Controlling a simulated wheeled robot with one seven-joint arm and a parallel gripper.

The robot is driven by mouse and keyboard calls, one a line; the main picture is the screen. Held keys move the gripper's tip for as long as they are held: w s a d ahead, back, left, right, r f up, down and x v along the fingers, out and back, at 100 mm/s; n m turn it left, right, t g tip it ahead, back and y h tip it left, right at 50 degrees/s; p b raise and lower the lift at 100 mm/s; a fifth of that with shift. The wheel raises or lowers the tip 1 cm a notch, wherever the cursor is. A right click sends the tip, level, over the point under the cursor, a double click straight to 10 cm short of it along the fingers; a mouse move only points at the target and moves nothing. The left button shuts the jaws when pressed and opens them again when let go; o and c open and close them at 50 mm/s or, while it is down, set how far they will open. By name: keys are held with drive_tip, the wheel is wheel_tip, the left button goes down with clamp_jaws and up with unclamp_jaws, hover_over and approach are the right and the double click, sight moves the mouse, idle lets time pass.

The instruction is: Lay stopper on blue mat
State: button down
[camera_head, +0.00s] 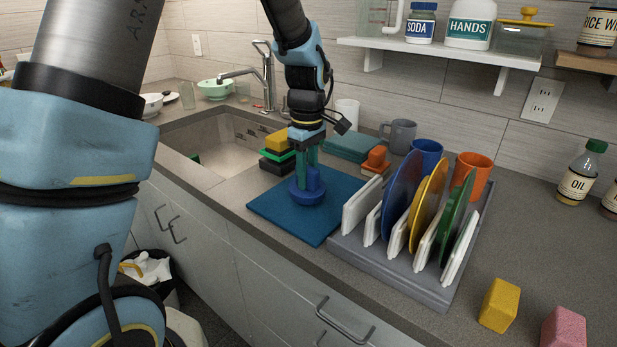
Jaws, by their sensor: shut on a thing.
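The blue mat (325,222) lies flat on the counter between the sink and the dish rack. The stopper (301,194) is a round blue piece with an upright knob, over the middle of the mat. My gripper (307,168) points down from above, its teal fingers shut on the stopper's knob. The stopper looks upright and very low over the mat. I cannot tell whether its underside touches the mat.
A grey dish rack (390,268) with plates stands close to the right of the mat. The sink (222,158) lies to the left. Stacked sponges (277,142) sit behind the mat.

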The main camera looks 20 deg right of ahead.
drive_tip(key=shift+f, duration=0.7)
drive_tip(key=shift+f, duration=0.15)
drive_tip(key=c, duration=0.7)
unclamp_jaws()
drive_tip(key=shift+o, duration=0.2)
